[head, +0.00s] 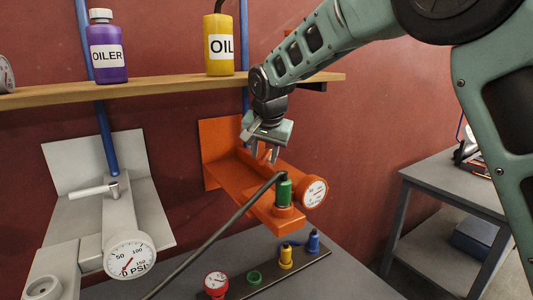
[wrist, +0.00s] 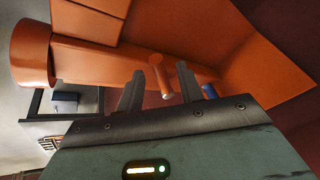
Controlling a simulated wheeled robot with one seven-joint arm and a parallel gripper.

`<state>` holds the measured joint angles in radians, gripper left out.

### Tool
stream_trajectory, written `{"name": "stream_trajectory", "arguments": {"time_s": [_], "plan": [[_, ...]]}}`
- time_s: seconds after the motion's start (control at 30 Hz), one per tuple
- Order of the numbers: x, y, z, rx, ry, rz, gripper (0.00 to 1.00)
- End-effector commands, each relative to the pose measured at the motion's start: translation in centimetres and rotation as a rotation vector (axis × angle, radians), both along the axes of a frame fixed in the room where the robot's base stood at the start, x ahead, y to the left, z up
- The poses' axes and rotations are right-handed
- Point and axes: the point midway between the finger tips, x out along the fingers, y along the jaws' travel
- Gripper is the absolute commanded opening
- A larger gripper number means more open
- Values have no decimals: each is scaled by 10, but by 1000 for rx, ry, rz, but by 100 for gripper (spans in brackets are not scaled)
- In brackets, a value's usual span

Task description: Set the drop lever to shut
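My gripper (head: 265,156) hangs over the orange unit (head: 225,178) in the head view, fingers pointing down. In the wrist view my gripper (wrist: 161,78) is open, its two dark fingers apart. A short orange lever with a pale rounded end (wrist: 166,94) shows between the fingers, with a gap on either side; I cannot tell its depth. In the head view this lever is mostly hidden by my gripper. Another lever, white (head: 94,191), lies roughly level on the white unit (head: 119,210) at the left. No label marks which is the drop lever.
A green-fitted hose (head: 284,191) and a gauge (head: 314,191) are at the orange unit's front. A shelf (head: 160,88) with a purple bottle (head: 107,58) and yellow oiler (head: 218,50) runs above. A dark rail (head: 285,277) with coloured fittings lies below. A side table (head: 455,180) stands right.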

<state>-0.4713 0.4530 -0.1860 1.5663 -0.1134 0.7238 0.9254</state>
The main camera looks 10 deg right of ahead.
Motion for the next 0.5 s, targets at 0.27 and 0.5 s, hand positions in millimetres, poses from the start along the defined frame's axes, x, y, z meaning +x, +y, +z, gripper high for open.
{"name": "stream_trajectory", "arguments": {"time_s": [0.27, 0.5], "plan": [[-16, 2, 36, 3, -8, 3, 37], [-69, 5, 41, 2, -3, 4, 37]]}}
